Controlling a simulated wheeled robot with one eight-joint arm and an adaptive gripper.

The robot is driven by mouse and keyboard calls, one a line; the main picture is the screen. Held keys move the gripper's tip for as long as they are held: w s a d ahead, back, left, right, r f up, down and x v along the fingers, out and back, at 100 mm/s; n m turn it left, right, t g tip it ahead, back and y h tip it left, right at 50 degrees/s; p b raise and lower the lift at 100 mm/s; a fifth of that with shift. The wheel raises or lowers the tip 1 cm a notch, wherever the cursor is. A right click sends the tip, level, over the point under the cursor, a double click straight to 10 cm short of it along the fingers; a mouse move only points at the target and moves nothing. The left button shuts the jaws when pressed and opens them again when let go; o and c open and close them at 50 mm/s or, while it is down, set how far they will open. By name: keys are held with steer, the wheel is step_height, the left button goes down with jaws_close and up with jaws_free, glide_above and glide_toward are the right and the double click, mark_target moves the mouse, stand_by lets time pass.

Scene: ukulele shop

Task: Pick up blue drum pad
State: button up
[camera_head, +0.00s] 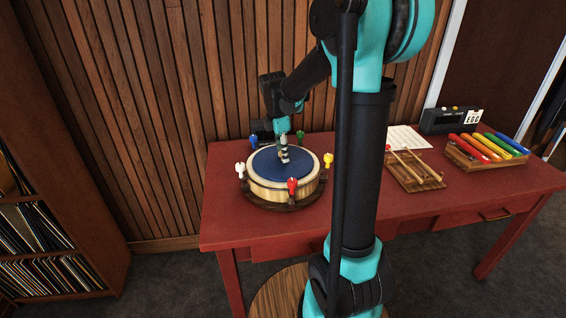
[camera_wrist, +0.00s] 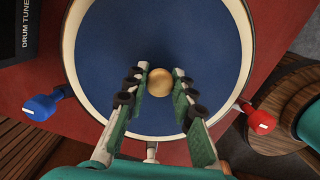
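The blue drum pad (camera_head: 265,166) is a round blue disc lying in the top of a pale, round drum (camera_head: 280,190) on the red table. In the wrist view the blue pad (camera_wrist: 105,60) fills the middle inside a cream rim, with a small round wooden knob (camera_wrist: 159,84) near its centre. My gripper (camera_head: 283,150) points down over the pad. In the wrist view the fingers of my gripper (camera_wrist: 160,73) are apart, one on each side of the knob, with narrow gaps. Their exact height above the pad is hard to tell.
Coloured pegs ring the drum, including a red one (camera_head: 292,187), a yellow one (camera_head: 328,160) and a white one (camera_head: 239,170). Farther right on the red table (camera_head: 350,212) are a wooden rack with sticks (camera_head: 413,172), coloured tubes (camera_head: 488,147) and a black device (camera_head: 450,121).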

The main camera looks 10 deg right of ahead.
jaws_close()
steer(key=shift+r, duration=0.1)
